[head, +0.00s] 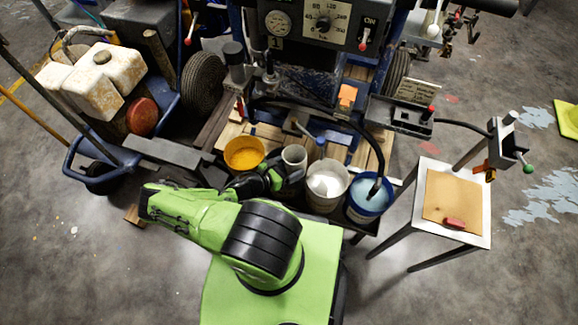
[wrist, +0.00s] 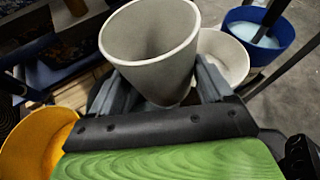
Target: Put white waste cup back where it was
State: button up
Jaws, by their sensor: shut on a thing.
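The white waste cup (wrist: 150,45) is a plain, off-white tapered cup, upright and seemingly empty in the wrist view. In the head view the cup (head: 294,157) is between the yellow bucket and the white bucket. My gripper (wrist: 165,92) is shut on the cup, with a grey finger on each side of its lower part. In the head view my gripper (head: 284,178) is partly hidden by my green arm. The cup's base is hidden, so I cannot tell whether it touches the surface below.
A yellow paint bucket (head: 245,154) stands left of the cup. A white bucket (head: 327,186) and a blue bucket (head: 369,198) with a hose in it stand right. The striper machine (head: 320,22) rises behind. A small side table (head: 480,222) stands at right.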

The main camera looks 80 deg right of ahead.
notch_tip(320, 180, up, 2)
jog(key=shift+m+t+p, duration=0.3)
jog(key=shift+m+p, duration=0.2)
jog(key=shift+p, duration=0.15)
jog(key=shift+f, duration=0.15)
